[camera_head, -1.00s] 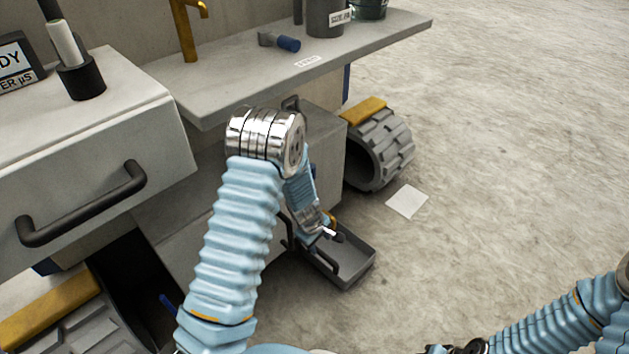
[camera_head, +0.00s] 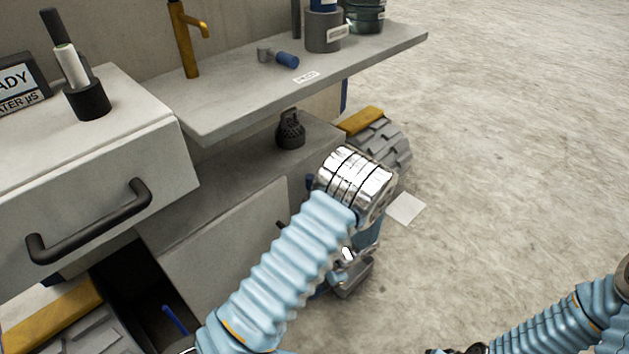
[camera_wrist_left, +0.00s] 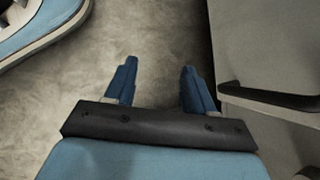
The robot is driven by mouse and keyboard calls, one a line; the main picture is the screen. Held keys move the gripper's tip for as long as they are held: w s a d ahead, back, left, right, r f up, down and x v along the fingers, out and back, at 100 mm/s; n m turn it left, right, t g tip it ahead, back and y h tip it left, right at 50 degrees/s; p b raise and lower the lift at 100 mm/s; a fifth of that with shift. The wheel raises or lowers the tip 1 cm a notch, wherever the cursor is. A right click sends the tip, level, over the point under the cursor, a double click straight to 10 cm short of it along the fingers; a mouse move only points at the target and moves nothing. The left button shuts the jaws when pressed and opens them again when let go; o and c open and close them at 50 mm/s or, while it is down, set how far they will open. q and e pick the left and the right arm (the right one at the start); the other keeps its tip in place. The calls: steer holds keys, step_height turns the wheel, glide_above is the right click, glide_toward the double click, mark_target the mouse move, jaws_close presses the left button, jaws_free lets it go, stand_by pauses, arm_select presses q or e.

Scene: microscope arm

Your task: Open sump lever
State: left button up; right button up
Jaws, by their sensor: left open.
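A second slim blue bar (camera_head: 175,320) lies in the dark gap at lower left. My left arm hides much of the cabinet's lower end. In the left wrist view, my left gripper (camera_wrist_left: 157,84) is open, with bare floor between its blue fingers and nothing held. A grey cabinet face with a black handle (camera_wrist_left: 268,98) stands to its right, apart from the fingers. My right arm's dark end (camera_head: 474,347) is cut off at the bottom edge.
A drawer with a black handle (camera_head: 90,225) juts out at left. Open floor (camera_head: 510,180) lies at right.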

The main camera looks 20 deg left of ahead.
arm_select(q)
steer(key=w+d+r+m+t+y+p, duration=0.2)
steer(key=w+r+m+t+y, duration=0.8)
steer(key=w+r+m+t, duration=0.45)
steer(key=w+a+m+g, duration=0.1)
steer(key=w+a+m, duration=0.1)
steer(key=w+a, duration=0.4)
steer(key=a, duration=0.4)
steer(key=shift+w+a+r+b, duration=0.3)
steer(key=shift+w+a+b, duration=0.05)
steer(key=shift+a, duration=0.05)
steer(key=shift+m, duration=0.25)
steer(key=shift+c, duration=0.5)
jaws_close()
